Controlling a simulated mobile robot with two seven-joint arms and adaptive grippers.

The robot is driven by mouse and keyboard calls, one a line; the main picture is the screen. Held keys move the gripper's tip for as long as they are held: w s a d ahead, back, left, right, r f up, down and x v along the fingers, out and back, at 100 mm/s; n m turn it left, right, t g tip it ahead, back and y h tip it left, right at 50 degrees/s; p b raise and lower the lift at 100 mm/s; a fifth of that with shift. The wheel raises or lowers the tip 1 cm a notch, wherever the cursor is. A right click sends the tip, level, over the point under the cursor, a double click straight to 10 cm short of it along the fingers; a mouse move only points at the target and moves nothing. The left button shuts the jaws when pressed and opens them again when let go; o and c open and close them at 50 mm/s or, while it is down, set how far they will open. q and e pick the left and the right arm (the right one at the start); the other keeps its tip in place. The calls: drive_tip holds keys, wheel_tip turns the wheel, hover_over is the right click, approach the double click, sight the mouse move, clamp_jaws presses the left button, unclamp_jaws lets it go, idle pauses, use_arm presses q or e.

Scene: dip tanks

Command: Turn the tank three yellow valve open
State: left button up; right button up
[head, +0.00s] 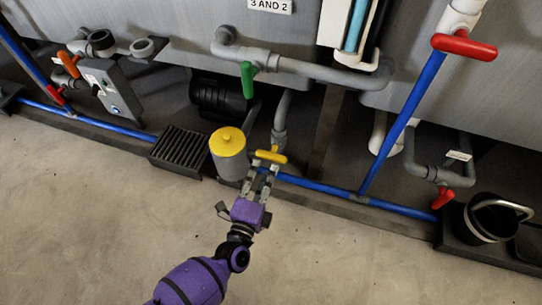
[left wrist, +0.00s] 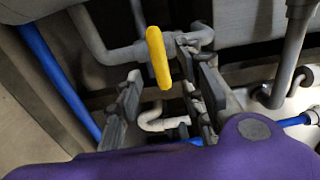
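The yellow valve handle (head: 271,156) sits low in front of the tanks in the head view, right of a grey canister with a yellow lid. In the left wrist view the yellow handle (left wrist: 158,58) is upright and slightly tilted, lying between the lines of my two fingers. My left gripper (head: 266,168) is open, with its fingertips just at the handle. In the left wrist view the fingers of the left gripper (left wrist: 163,75) stand apart on either side of it; I cannot tell whether they touch it. My right gripper is not in view.
A grey canister with yellow lid (head: 229,155) stands close left of the gripper. A green valve handle (head: 247,79) is above. Blue pipe (head: 320,187) runs along the floor edge. Red handles (head: 464,47) and a black bucket (head: 489,218) are at right. The front floor is clear.

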sight(270, 160)
use_arm(q)
drive_tip(key=b+x, duration=0.3)
drive_tip(key=x, duration=0.3)
drive_tip(key=shift+w+f, duration=0.1)
drive_tip(key=shift+w, duration=0.05)
drive_tip(key=shift+w+d, duration=0.2)
drive_tip(key=shift+w, duration=0.2)
drive_tip(key=shift+c, duration=0.5)
clamp_jaws()
